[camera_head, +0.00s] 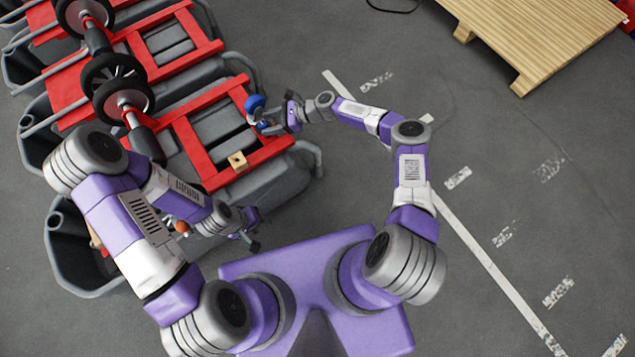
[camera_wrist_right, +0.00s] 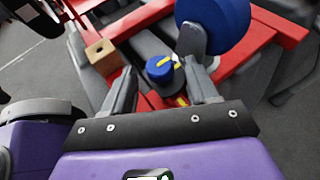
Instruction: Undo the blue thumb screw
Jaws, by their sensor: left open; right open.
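A small blue knob with a yellow mark, which I take as the blue thumb screw (camera_wrist_right: 160,66), shows in the right wrist view. It stands upright between the fingers of my right gripper (camera_wrist_right: 158,84), with a visible gap on each side. In the head view my right gripper (camera_head: 274,122) is at the right end of the red frame, and the knob is hard to make out there. A larger blue disc (camera_wrist_right: 213,22) is just beyond the right finger; it also shows in the head view (camera_head: 255,103). My left gripper (camera_head: 249,236) is open and empty, low over the floor side of the tank.
Red frames (camera_head: 197,150) lie on grey tanks (camera_head: 290,176) in a row at the left. A small wooden block (camera_head: 238,160) sits on the nearest frame. Black wheels (camera_head: 122,86) stand further left. A wooden pallet (camera_head: 545,35) is at top right. The floor between is clear.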

